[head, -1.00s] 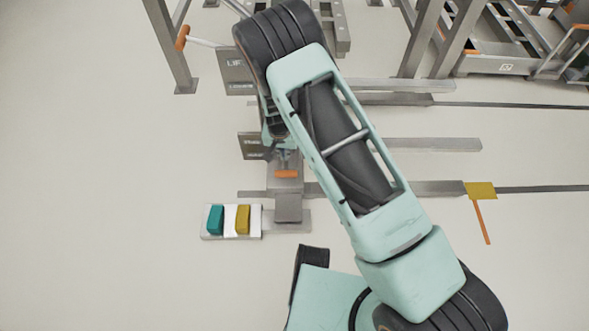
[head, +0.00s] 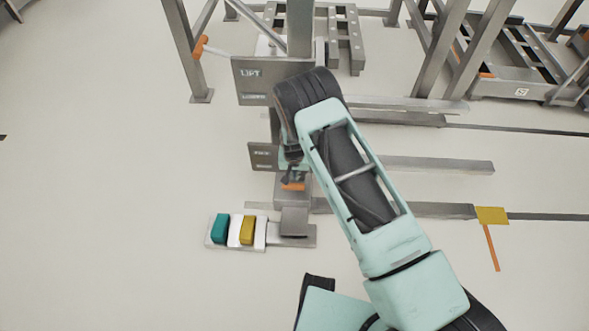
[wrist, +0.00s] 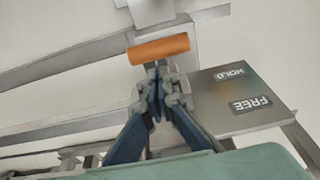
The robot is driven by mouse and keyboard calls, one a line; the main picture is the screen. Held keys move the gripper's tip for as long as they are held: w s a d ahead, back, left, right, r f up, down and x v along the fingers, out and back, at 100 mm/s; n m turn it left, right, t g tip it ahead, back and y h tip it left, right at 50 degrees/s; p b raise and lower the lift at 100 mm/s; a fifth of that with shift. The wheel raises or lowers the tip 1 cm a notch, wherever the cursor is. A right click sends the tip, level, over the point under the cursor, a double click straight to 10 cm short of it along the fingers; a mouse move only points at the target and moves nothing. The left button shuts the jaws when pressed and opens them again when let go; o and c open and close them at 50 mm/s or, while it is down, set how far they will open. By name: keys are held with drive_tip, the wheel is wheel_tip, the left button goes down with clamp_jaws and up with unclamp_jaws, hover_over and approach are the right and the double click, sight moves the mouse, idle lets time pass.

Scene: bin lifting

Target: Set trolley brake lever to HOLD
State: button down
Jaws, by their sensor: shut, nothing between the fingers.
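The brake lever's orange handle (wrist: 158,49) lies crosswise just beyond the fingertips of my gripper (wrist: 160,72) in the wrist view. My gripper is shut, with nothing between its fingers, and its tips are close to or touching the handle's near side; I cannot tell which. The handle (head: 293,187) also shows in the head view, just below my wrist, which partly hides the gripper. A dark label plate (wrist: 240,98) beside the gripper reads HOLD, farther away, and FREE, nearer. The same plate (head: 262,156) is partly visible in the head view.
A white pedestal with a teal button (head: 220,228) and a yellow button (head: 248,230) stands left of the lever post. A LIFT/LOWER panel (head: 262,85) stands behind, with another orange-tipped lever (head: 201,46). Rails run right to a yellow flag (head: 491,215). Floor at left is clear.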

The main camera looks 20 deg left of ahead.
sight(294, 188)
drive_tip(key=shift+s+f, duration=0.25)
drive_tip(key=shift+f, duration=0.95)
drive_tip(key=shift+s+d+f+b, duration=0.1)
drive_tip(key=shift+s+f+b, duration=0.25)
drive_tip(key=shift+f+b, duration=0.2)
drive_tip(key=shift+s+d+f, duration=0.1)
drive_tip(key=shift+s+f, duration=0.25)
drive_tip(key=t, duration=0.1)
drive_tip(key=f+t+b, duration=0.1)
drive_tip(key=shift+s+f+t+y, duration=0.2)
drive_tip(key=shift+s+t+y, duration=0.05)
drive_tip(key=shift+t+y, duration=0.05)
drive_tip(key=shift+w+f+b, duration=0.1)
drive_tip(key=shift+f+b, duration=1.7)
drive_tip(key=shift+b, duration=0.5)
drive_tip(key=shift+r, duration=0.1)
